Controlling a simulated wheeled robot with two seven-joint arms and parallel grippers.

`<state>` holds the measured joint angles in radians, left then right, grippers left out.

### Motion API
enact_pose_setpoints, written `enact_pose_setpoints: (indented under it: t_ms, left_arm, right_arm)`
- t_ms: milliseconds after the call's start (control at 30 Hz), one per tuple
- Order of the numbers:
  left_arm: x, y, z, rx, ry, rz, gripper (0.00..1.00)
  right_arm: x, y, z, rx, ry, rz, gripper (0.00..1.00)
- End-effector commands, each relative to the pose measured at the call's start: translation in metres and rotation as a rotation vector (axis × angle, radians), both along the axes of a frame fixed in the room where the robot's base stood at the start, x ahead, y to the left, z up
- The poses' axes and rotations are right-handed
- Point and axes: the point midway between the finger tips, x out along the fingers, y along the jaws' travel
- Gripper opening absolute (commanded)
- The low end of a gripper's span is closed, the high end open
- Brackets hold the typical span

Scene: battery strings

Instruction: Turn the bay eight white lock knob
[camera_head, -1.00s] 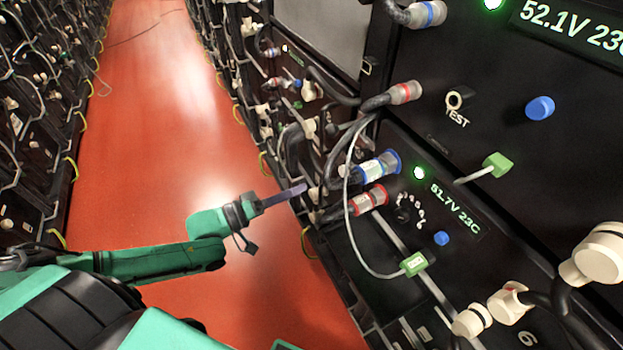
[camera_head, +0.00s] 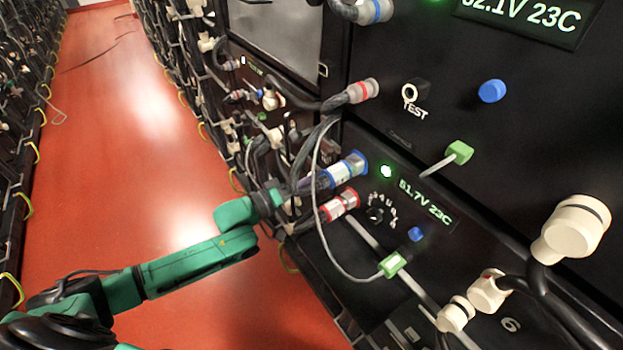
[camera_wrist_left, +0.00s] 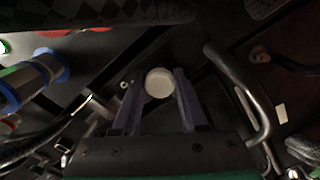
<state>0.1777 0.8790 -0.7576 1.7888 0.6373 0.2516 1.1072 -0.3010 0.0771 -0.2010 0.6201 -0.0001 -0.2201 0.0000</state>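In the left wrist view a round white knob (camera_wrist_left: 159,82) shows its face at the fingertips, between the two purple fingers of my left gripper (camera_wrist_left: 158,93). The fingers are apart, with a dark gap on either side of the knob; I cannot tell how deep it sits between them. No bay number is readable beside it. In the head view my left gripper (camera_head: 303,184) reaches the rack's side behind the blue-ringed and red-ringed plugs. Its fingertips and the knob are largely hidden there by cables. My right gripper is not in view.
The blue-ringed plug (camera_head: 343,170), red-ringed plug (camera_head: 339,206) and a thin grey cable (camera_head: 318,200) are close to my left gripper. A large white connector (camera_head: 572,230) is at right, near a printed 6.

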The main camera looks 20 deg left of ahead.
Motion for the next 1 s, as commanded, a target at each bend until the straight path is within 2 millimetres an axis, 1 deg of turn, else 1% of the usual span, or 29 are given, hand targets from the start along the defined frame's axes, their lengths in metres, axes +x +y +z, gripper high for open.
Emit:
enact_pose_setpoints:
  t_ms: [267, 467, 667, 1000]
  left_arm:
    - [0.0, 0.0, 0.0, 0.011, -0.009, 0.0, 0.0]
    - [0.0, 0.0, 0.001, 0.058, -0.05, 0.0, 0.0]
    - [0.0, 0.0, 0.001, 0.159, -0.133, 0.001, 0.0]
    - [0.0, 0.001, 0.001, 0.4, -0.332, 0.001, 0.0]
  right_arm:
    - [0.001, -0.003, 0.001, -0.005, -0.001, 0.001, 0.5]
    - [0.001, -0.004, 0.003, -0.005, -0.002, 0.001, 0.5]
    - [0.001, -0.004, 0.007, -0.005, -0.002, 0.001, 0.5]
    - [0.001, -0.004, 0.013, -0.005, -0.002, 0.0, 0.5]
